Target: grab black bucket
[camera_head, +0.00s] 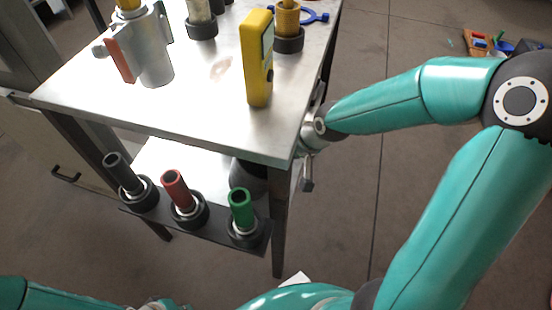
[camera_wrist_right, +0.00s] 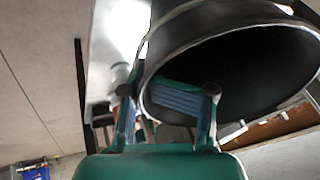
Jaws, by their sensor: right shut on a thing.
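The black bucket (camera_wrist_right: 240,70) fills the upper right of the right wrist view, tilted in the picture, with its dark open mouth facing the camera. In the head view part of the bucket (camera_head: 248,176) shows under the tabletop, on the lower shelf; the tabletop and front rack hide the rest. My right gripper (camera_wrist_right: 167,100) is shut on the bucket's rim, with one finger inside the mouth and the other outside the wall. In the head view my right wrist reaches in at the table's right side, and its fingertips are hidden. My left gripper is not in view.
The metal table (camera_head: 190,110) overhangs the bucket, and its front right leg (camera_head: 279,225) stands close to my right wrist. A front rack holds black, red (camera_head: 177,190) and green (camera_head: 241,208) handles. A yellow meter (camera_head: 257,60) stands on top.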

